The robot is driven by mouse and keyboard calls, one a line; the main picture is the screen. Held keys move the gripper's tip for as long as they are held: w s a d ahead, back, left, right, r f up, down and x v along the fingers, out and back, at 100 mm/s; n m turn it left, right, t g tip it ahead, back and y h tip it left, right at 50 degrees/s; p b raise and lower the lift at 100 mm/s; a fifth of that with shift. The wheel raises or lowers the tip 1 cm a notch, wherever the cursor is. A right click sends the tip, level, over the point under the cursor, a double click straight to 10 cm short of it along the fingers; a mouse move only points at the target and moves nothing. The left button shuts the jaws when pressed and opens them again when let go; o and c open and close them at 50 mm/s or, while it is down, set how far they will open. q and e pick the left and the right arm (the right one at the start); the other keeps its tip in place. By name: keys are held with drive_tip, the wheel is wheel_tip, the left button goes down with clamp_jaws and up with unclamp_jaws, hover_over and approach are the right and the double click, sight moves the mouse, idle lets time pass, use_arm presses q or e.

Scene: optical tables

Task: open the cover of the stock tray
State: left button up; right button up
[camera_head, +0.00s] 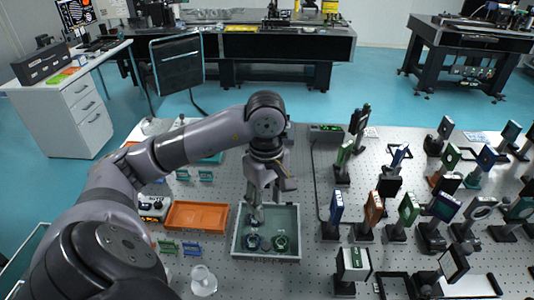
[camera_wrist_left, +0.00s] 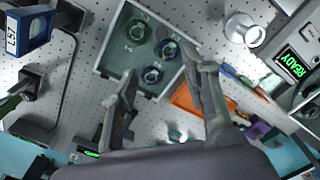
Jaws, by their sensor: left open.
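The stock tray (camera_head: 297,232) is a grey-green rectangular box on the perforated table, with several dark round pieces inside. In the left wrist view the tray (camera_wrist_left: 113,40) shows at the top, its round pieces and pale markings visible. I cannot make out a separate cover; whether a clear one lies over the tray cannot be told. My left gripper (camera_head: 262,207) points down over the far part of the tray. In the wrist view my left gripper (camera_wrist_left: 159,63) has its fingers spread, with nothing between them, and they overlap the tray's edge. My right gripper is not in view.
An orange tray (camera_head: 197,217) lies left of the stock tray. A small white stand (camera_head: 203,281) is at the near left. Several mounted optics, such as a blue one (camera_head: 336,207), crowd the right side. A black box with a green display (camera_head: 326,128) sits behind.

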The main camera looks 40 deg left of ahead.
use_arm(q)
hover_over(266, 246)
wheel_tip(266, 246, down, 4)
drive_tip(key=f, duration=0.1)
wheel_tip(266, 246, down, 10)
drive_tip(key=p, duration=0.3)
drive_tip(key=shift+f, duration=0.85)
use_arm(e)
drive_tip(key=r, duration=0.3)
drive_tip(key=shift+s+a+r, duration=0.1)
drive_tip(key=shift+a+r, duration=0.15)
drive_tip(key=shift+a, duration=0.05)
use_arm(q)
drive_tip(key=shift+c, duration=0.4)
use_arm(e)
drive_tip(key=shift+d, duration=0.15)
use_arm(q)
drive_tip(key=shift+c, duration=1.4)
clamp_jaws()
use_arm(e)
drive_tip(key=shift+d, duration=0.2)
